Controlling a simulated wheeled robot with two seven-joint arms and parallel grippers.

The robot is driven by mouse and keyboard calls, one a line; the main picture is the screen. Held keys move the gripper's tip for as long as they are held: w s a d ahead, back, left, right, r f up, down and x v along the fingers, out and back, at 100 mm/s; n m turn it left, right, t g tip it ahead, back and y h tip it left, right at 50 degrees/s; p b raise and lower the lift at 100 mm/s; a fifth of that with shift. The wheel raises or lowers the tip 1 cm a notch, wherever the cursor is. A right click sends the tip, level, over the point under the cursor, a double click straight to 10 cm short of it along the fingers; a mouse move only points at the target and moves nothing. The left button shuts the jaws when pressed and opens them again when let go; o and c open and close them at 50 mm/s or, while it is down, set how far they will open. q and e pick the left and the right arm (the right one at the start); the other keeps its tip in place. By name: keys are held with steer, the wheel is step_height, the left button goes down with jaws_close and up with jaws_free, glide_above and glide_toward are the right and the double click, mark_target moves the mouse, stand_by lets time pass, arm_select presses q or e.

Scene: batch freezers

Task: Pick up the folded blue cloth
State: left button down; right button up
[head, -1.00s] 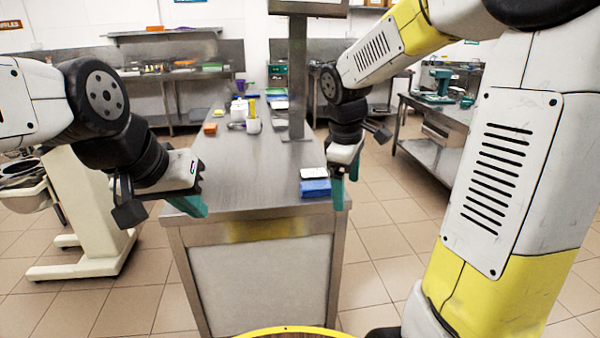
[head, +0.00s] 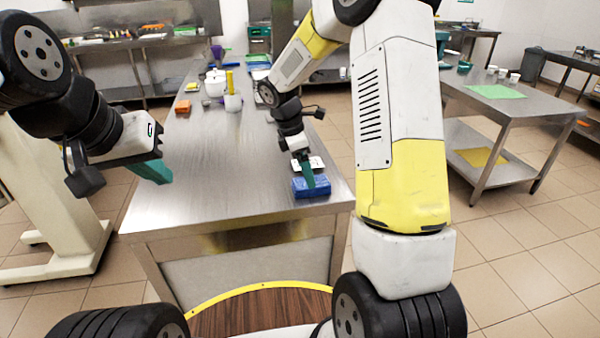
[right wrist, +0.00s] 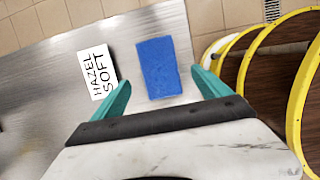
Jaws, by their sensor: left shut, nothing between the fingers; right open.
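The folded blue cloth (head: 325,187) lies on the steel table near its front right corner. It also shows in the right wrist view (right wrist: 160,68), flat and rectangular, beyond and between the fingertips. My right gripper (right wrist: 160,90) is open and empty, its teal fingers on either side of the cloth's near end in the picture. In the head view my right gripper (head: 308,172) is over the cloth and hides part of it. My left gripper (head: 155,172) is shut and empty, off the table's left front corner.
A white card reading "HAZEL SOFT" (right wrist: 98,73) lies beside the cloth. The steel table (head: 215,150) is clear in its front middle. A side table (head: 540,110) is at right.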

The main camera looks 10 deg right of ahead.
steer(key=x, duration=0.4)
steer(key=shift+d+f, duration=0.1)
steer(key=shift+f, duration=0.25)
steer(key=shift+s, duration=0.1)
steer(key=c, duration=1.5)
